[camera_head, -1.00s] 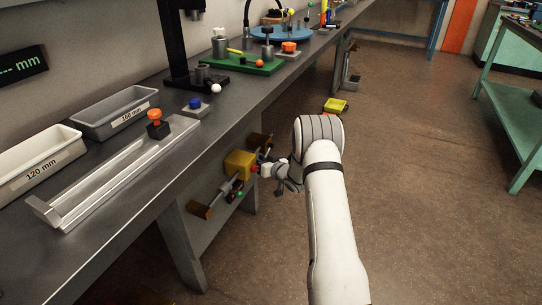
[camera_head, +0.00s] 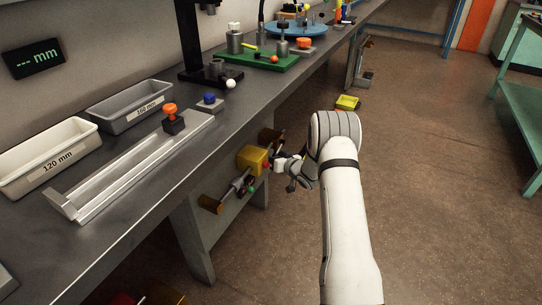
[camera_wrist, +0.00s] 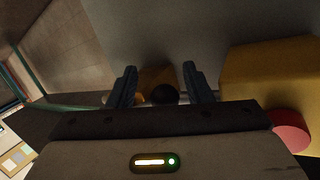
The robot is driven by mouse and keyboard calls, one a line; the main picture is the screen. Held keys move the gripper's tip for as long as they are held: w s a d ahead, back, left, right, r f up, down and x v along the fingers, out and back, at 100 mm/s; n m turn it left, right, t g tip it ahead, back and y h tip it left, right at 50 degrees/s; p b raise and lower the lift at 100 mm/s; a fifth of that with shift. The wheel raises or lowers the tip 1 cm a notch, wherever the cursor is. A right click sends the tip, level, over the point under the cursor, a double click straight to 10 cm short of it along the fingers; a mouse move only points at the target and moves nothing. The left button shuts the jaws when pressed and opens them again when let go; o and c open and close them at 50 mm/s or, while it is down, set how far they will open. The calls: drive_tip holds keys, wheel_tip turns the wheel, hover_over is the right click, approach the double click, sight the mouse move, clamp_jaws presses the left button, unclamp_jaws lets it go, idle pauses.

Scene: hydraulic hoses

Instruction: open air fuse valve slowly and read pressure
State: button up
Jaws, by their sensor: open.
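A yellow block (camera_head: 252,159) sits on a pipe fitting on the bench's side panel, below the bench top. In the wrist view the yellow block (camera_wrist: 275,85) fills the right side, with a round red part (camera_wrist: 290,131) on it. My gripper (camera_wrist: 160,80) is open, its two dark fingers apart. A dark round knob (camera_wrist: 164,94) shows between the fingers, with a brown-gold piece (camera_wrist: 155,75) behind it. I cannot tell whether the fingers touch the knob. In the head view my gripper (camera_head: 288,168) is just right of the yellow block. No readable pressure gauge shows.
The bench top (camera_head: 150,225) overhangs the fitting. On it are a metal rail (camera_head: 140,165), a 120 mm tray (camera_head: 45,155) and a green board (camera_head: 262,62). A wall display (camera_head: 38,60) reads "--- mm". The floor (camera_head: 430,190) on the right is clear.

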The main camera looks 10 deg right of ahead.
drive_tip(key=p+v, duration=0.1)
drive_tip(key=v, duration=0.6)
drive_tip(key=shift+s+p, duration=0.25)
drive_tip(key=shift+p, duration=0.15)
drive_tip(key=shift+d+r, duration=0.1)
drive_tip(key=shift+d, duration=0.05)
drive_tip(key=shift+c, duration=0.4)
